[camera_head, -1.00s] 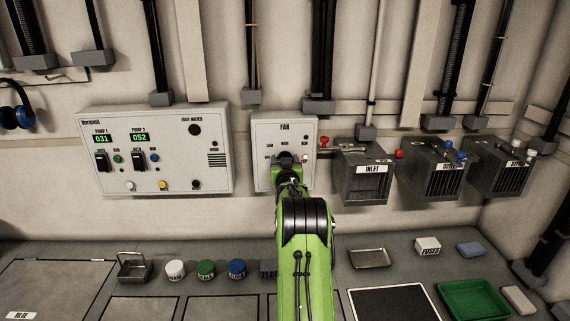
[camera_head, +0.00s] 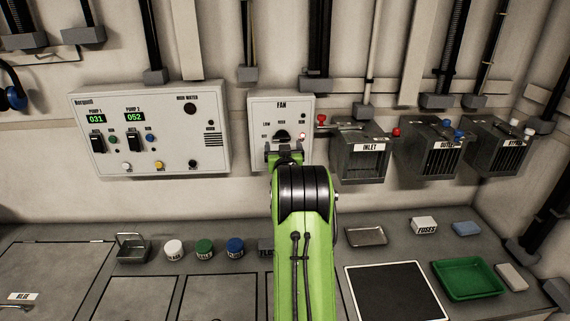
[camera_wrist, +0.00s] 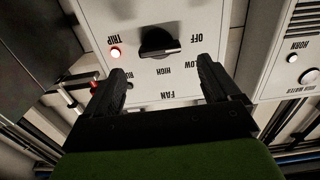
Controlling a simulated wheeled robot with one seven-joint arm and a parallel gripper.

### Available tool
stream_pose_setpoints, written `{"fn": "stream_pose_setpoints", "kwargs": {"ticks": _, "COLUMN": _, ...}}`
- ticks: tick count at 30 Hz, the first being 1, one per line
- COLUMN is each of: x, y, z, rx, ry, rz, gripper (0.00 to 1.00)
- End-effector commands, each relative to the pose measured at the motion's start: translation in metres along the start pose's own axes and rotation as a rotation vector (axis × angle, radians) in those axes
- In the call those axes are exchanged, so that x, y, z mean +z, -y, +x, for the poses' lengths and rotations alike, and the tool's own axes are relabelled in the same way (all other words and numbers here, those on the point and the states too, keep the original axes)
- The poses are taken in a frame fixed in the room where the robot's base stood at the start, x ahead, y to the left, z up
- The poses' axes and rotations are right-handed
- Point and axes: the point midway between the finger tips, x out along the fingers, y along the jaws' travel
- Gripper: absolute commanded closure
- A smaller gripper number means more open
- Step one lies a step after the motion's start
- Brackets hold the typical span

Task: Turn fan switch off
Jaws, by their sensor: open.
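The fan box (camera_head: 258,108) is a white wall panel labelled FAN, and it shows upside down in the wrist view (camera_wrist: 135,20). Its black rotary switch (camera_head: 282,135) is in plain sight. In the wrist view the switch (camera_wrist: 157,43) has its handle lying nearly level, with one end close to the OFF label. LOW and HIGH labels are beside it. A lit lamp (camera_wrist: 115,52) is by the TRIP label. My gripper (camera_head: 284,153) is just below the switch in the head view, open and empty. In the wrist view its spread fingers (camera_wrist: 160,76) are apart from the switch.
The pump panel (camera_head: 150,165) hangs left of the fan box. A red-handled valve (camera_head: 321,120) and the INLET box (camera_head: 360,165) are close on the right. The bench (camera_head: 225,225) below carries jars, a metal tray (camera_head: 366,236) and a green tray (camera_head: 468,281).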

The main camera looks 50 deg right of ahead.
Motion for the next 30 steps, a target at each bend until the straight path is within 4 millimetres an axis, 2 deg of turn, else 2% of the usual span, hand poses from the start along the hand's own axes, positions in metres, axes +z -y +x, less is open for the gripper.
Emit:
{"fn": "stream_pose_setpoints", "kwargs": {"ticks": 6, "x": 0.001, "y": 0.000, "z": -0.056, "rx": -0.001, "ry": 0.000, "rz": 0.000, "gripper": 0.11}}
{"fn": "stream_pose_setpoints", "kwargs": {"ticks": 12, "x": 0.001, "y": 0.000, "z": -0.094, "rx": 0.000, "ry": 0.000, "rz": 0.000, "gripper": 0.11}}
{"fn": "stream_pose_setpoints", "kwargs": {"ticks": 16, "x": 0.001, "y": 0.000, "z": -0.102, "rx": 0.000, "ry": 0.000, "rz": 0.000, "gripper": 0.11}}
{"fn": "stream_pose_setpoints", "kwargs": {"ticks": 30, "x": 0.000, "y": 0.000, "z": -0.102, "rx": 0.000, "ry": 0.001, "rz": 0.000, "gripper": 0.11}}
